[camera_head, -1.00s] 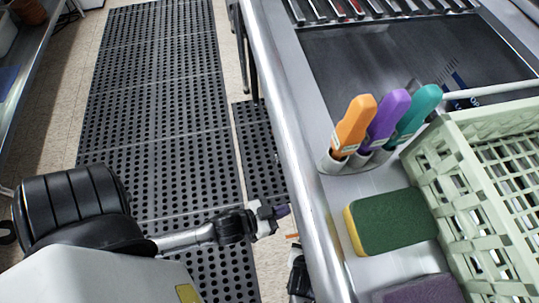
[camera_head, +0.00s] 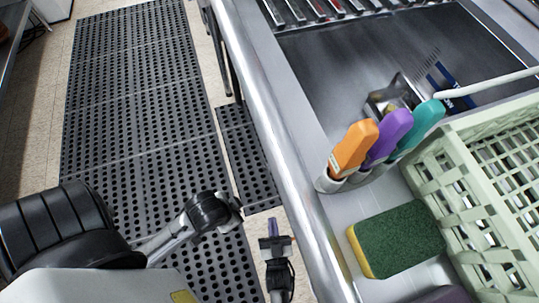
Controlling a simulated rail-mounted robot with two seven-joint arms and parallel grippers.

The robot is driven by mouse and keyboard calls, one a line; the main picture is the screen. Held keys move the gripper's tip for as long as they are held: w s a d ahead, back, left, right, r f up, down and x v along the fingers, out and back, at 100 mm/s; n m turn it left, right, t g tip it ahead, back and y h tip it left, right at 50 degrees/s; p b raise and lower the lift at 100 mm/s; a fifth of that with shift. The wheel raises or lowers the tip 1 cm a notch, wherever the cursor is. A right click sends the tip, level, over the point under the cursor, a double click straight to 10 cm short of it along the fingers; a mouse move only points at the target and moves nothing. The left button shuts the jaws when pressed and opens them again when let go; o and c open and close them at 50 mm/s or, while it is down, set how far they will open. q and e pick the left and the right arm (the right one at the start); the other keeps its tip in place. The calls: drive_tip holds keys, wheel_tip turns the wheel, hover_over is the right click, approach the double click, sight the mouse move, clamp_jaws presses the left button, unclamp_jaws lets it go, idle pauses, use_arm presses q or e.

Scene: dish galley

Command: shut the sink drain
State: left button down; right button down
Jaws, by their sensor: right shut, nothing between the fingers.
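The sink basin (camera_head: 330,62) is dark metal, at the upper right of the head view. A small metal fitting (camera_head: 398,92) shows in it behind the coloured handles; I cannot tell if it is the drain or its control. Blue markings (camera_head: 440,78) and a pale rod (camera_head: 490,86) are to its right. No drain opening shows clearly.
Orange (camera_head: 353,147), purple (camera_head: 388,137) and teal (camera_head: 418,127) handles stand in a holder before the basin. A green sponge (camera_head: 398,238) and a pale green crate (camera_head: 460,190) are on the counter. Black mats cover the floor.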

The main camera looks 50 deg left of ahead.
drive_tip(key=b+x, duration=0.6)
drive_tip(key=x, duration=0.8)
drive_tip(key=shift+d+r, duration=0.1)
